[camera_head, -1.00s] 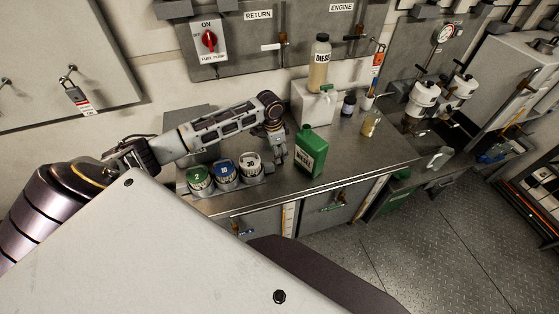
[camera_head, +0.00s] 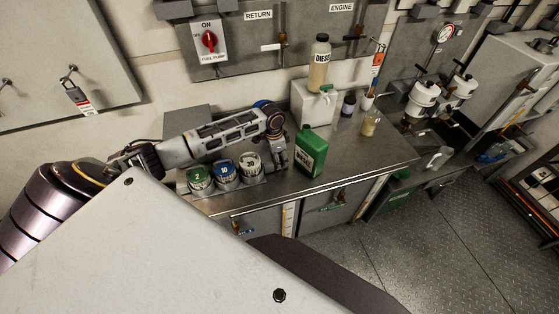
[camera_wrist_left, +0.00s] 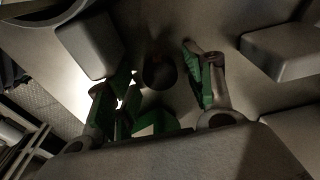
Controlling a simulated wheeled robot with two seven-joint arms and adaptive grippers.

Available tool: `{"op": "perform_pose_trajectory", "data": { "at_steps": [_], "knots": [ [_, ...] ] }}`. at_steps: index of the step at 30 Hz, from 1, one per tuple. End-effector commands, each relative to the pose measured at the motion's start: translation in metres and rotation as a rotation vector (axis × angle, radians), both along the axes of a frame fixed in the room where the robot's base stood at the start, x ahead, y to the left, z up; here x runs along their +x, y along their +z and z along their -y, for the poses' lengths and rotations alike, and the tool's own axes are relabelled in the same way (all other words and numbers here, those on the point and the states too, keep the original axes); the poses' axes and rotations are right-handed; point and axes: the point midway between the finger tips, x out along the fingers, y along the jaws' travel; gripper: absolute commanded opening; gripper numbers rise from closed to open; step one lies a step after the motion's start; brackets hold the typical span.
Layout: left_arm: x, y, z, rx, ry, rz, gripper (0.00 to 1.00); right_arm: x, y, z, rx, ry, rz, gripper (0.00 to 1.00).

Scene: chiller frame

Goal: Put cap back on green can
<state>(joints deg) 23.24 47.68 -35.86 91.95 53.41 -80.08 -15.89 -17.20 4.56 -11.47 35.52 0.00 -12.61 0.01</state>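The green can (camera_head: 311,153) stands upright on the steel workbench, its neck at the top left corner. I cannot tell from here whether a cap sits on the neck. My left gripper (camera_head: 278,167) points down at the bench just left of the can. In the left wrist view the fingers of this gripper (camera_wrist_left: 160,92) are spread apart, with green surfaces along their inner sides. A dark round shape (camera_wrist_left: 160,72) shows between and beyond the fingertips; I cannot tell whether it is the cap. My right gripper is not in view.
Three numbered canisters, green (camera_head: 199,179), blue (camera_head: 225,172) and white (camera_head: 250,164), stand in a holder left of the gripper. A white container (camera_head: 315,103), a diesel bottle (camera_head: 320,60) and small jars (camera_head: 370,122) stand behind. The bench (camera_head: 365,160) right of the can is clear.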

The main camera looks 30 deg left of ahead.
Motion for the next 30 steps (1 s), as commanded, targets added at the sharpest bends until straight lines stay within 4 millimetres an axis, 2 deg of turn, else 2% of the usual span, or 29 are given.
{"op": "perform_pose_trajectory", "data": {
  "at_steps": [1, 6, 20, 26, 30],
  "knots": [
    [0.0, 0.0, 0.0, 0.0, 0.0, 0.0, 0.42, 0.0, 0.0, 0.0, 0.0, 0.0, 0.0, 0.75],
    [0.0, 0.0, 0.0, 0.0, 0.0, 0.0, 0.24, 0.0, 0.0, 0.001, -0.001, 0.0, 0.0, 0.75],
    [0.0, 0.004, 0.0, 0.001, 0.0, 0.001, 0.23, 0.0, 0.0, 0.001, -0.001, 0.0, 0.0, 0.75],
    [0.001, 0.021, -0.001, 0.002, -0.001, 0.003, 0.23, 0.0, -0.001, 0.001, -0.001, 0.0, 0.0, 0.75],
    [0.001, 0.04, 0.0, 0.0, -0.001, 0.004, 0.23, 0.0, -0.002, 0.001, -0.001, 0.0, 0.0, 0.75]
  ]
}}
